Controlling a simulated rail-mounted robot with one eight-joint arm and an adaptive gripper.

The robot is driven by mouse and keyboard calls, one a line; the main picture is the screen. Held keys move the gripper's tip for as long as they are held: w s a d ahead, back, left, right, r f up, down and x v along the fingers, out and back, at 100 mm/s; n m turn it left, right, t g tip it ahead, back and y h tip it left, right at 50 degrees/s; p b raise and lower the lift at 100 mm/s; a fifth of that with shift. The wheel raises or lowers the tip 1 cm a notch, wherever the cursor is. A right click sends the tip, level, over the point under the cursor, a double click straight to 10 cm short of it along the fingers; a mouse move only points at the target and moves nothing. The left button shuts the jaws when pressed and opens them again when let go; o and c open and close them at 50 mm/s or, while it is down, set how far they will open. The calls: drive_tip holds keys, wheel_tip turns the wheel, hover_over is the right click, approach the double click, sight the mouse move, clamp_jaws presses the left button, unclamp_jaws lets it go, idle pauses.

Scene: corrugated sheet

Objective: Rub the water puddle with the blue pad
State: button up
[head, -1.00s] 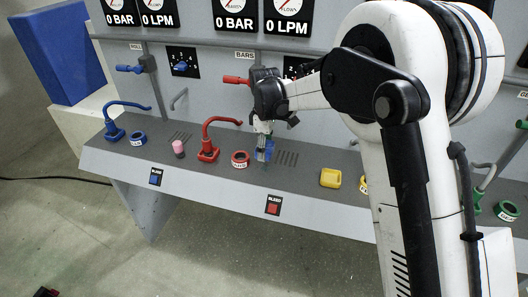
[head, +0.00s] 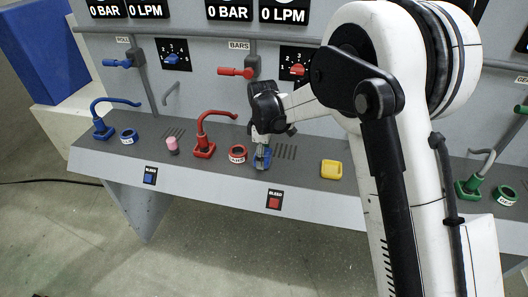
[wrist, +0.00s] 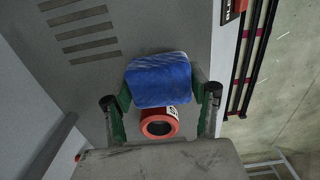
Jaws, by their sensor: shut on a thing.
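My gripper (head: 262,150) is shut on the blue pad (head: 262,160), over the grey sloping shelf (head: 310,178) just right of the red ring (head: 237,154). In the wrist view, the pad (wrist: 160,80) spans the space between the two green-grey fingers of my gripper (wrist: 163,92). The red ring (wrist: 159,122) shows just below the pad there. I cannot tell whether the pad touches the shelf. I cannot make out the water puddle in either view; the pad or gripper may hide part of it.
Left of my gripper stand a red tap (head: 204,145), a pink cylinder (head: 172,145), a blue tap (head: 103,128) and a blue ring (head: 128,136). A yellow block (head: 331,169) lies to the right. Vent slots (head: 286,152) lie close by. A gauge panel rises behind.

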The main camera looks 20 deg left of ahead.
drive_tip(key=shift+f, duration=0.65)
drive_tip(key=shift+w+f, duration=0.15)
drive_tip(key=shift+w, duration=0.1)
drive_tip(key=shift+c, duration=0.5)
drive_tip(key=shift+w+a+p, duration=0.15)
drive_tip(key=shift+w+p, duration=0.75)
drive_tip(key=shift+w, duration=0.9)
drive_tip(key=shift+c, duration=0.6)
drive_tip(key=shift+s+f, duration=0.1)
drive_tip(key=shift+s, duration=0.1)
drive_tip(key=shift+s+f+b, duration=0.1)
drive_tip(key=shift+s+b, duration=0.3)
drive_tip(key=shift+s, duration=0.45)
drive_tip(key=shift+s+d+b, duration=0.2)
drive_tip(key=shift+s+b, duration=0.15)
drive_tip(key=shift+s, duration=0.75)
drive_tip(key=shift+w+r+p, duration=0.1)
drive_tip(key=shift+r+p, duration=1.2)
drive_tip(key=shift+r, duration=2.95)
